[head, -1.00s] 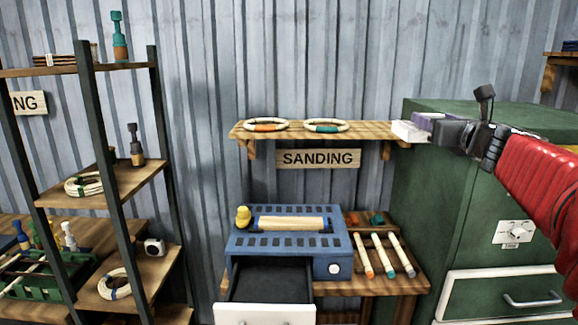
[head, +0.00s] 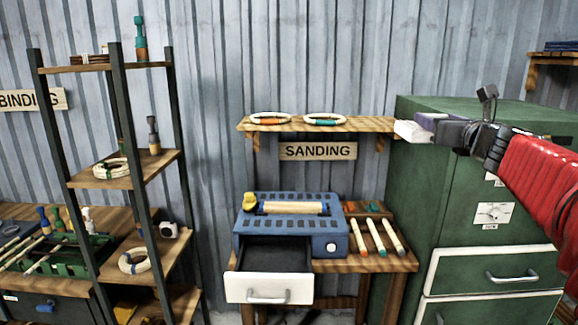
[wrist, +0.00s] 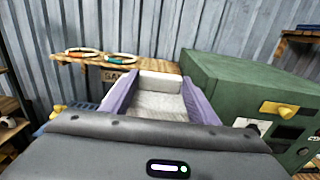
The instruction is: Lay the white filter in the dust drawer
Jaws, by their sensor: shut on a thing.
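The white filter (wrist: 160,103) is a pale block between the two purple fingers of my gripper (wrist: 158,95) in the wrist view. In the head view the filter (head: 411,131) sticks out from the tip of my gripper (head: 432,122), at the right end of the wall shelf. My gripper is shut on it and holds it in the air, above and right of the drawer. The dust drawer (head: 269,288) has a white front with a grey handle. It is pulled out of the blue sanding unit (head: 330,246), and its dark inside looks empty.
A sanding bench (head: 380,262) carries the blue unit and several colour-tipped sticks. The wall shelf (head: 365,124) with two rattan rings hangs above it. A green cabinet (head: 420,190) stands right, a dark-framed rack (head: 118,200) left. Open air lies in front of the drawer.

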